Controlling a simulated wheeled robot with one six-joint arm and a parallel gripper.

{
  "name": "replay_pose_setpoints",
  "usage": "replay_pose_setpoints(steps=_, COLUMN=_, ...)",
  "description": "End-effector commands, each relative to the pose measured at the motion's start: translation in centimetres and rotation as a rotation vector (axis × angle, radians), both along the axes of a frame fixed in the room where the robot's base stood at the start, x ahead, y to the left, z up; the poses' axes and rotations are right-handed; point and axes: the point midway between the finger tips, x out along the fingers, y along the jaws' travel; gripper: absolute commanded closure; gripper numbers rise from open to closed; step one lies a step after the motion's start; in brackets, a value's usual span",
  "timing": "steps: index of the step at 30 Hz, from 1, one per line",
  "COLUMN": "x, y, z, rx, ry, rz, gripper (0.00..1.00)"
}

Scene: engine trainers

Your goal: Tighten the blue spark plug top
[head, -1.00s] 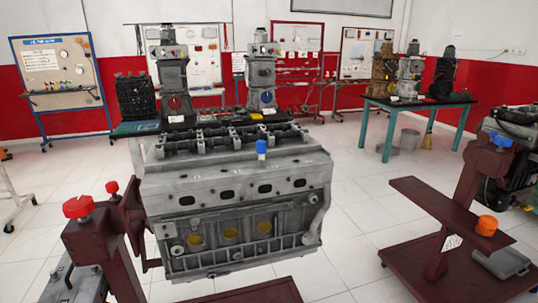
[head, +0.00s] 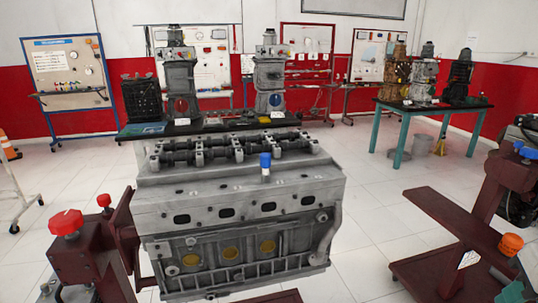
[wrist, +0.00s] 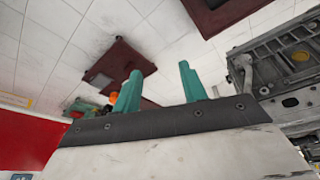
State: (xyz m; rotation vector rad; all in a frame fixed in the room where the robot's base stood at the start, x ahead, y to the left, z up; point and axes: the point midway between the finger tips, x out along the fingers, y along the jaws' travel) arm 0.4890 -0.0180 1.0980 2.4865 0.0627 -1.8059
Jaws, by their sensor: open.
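The blue spark plug top (head: 265,160) stands upright on the top face of the grey engine block (head: 240,205), in front of the camshaft row, with a pale stem showing below it. My gripper (wrist: 158,88) shows only in the wrist view, with two teal fingers apart and nothing between them. In that view the engine block (wrist: 285,65) is at the right edge, to the side of the fingers and apart from them. The blue top is not seen in the wrist view.
A maroon stand with a red knob (head: 66,222) is left of the block. Another maroon stand with an orange knob (head: 511,244) and a blue knob (head: 525,151) is at right. Engines stand on a bench (head: 140,130) behind. Tiled floor is clear between block and right stand.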

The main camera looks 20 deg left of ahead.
Motion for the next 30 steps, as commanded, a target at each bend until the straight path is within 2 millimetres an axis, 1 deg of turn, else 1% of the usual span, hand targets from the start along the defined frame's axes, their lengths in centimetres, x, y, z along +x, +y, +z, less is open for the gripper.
replay_pose_setpoints(steps=1, x=2.7, y=1.5, z=-0.2, rx=0.0, ry=-0.071, rz=0.052, gripper=0.58)
replay_pose_setpoints(steps=2, x=4.4, y=2.6, z=-0.2, rx=0.002, ry=-0.124, rz=0.081, gripper=0.58)
replay_pose_setpoints(steps=3, x=6.7, y=4.2, z=-0.1, rx=0.009, ry=-0.198, rz=0.123, gripper=0.58)
replay_pose_setpoints(steps=5, x=9.9, y=7.0, z=0.3, rx=0.03, ry=-0.314, rz=0.19, gripper=0.58)
replay_pose_setpoints(steps=6, x=11.7, y=9.1, z=0.5, rx=0.05, ry=-0.388, rz=0.235, gripper=0.58)
replay_pose_setpoints(steps=8, x=14.1, y=12.5, z=1.0, rx=0.089, ry=-0.499, rz=0.302, gripper=0.58)
replay_pose_setpoints(steps=9, x=15.4, y=15.0, z=1.4, rx=0.121, ry=-0.573, rz=0.349, gripper=0.58)
replay_pose_setpoints(steps=11, x=16.7, y=18.8, z=1.9, rx=0.178, ry=-0.677, rz=0.417, gripper=0.58)
replay_pose_setpoints(steps=12, x=17.2, y=21.4, z=2.3, rx=0.225, ry=-0.742, rz=0.465, gripper=0.58)
replay_pose_setpoints(steps=14, x=17.6, y=25.1, z=2.9, rx=0.294, ry=-0.832, rz=0.528, gripper=0.58)
replay_pose_setpoints(steps=15, x=17.5, y=27.3, z=3.3, rx=0.342, ry=-0.885, rz=0.565, gripper=0.58)
replay_pose_setpoints(steps=18, x=16.7, y=31.9, z=4.2, rx=0.457, ry=-0.994, rz=0.642, gripper=0.58)
replay_pose_setpoints(steps=19, x=16.4, y=33.0, z=4.4, rx=0.488, ry=-1.019, rz=0.661, gripper=0.58)
replay_pose_setpoints(steps=21, x=15.7, y=34.9, z=4.9, rx=0.547, ry=-1.067, rz=0.693, gripper=0.58)
replay_pose_setpoints(steps=25, x=14.8, y=36.9, z=5.4, rx=0.613, ry=-1.115, rz=0.725, gripper=0.58)
replay_pose_setpoints(steps=28, x=15.1, y=37.8, z=5.5, rx=0.629, ry=-1.127, rz=0.731, gripper=0.58)
replay_pose_setpoints(steps=30, x=15.6, y=38.5, z=5.6, rx=0.63, ry=-1.128, rz=0.731, gripper=0.58)
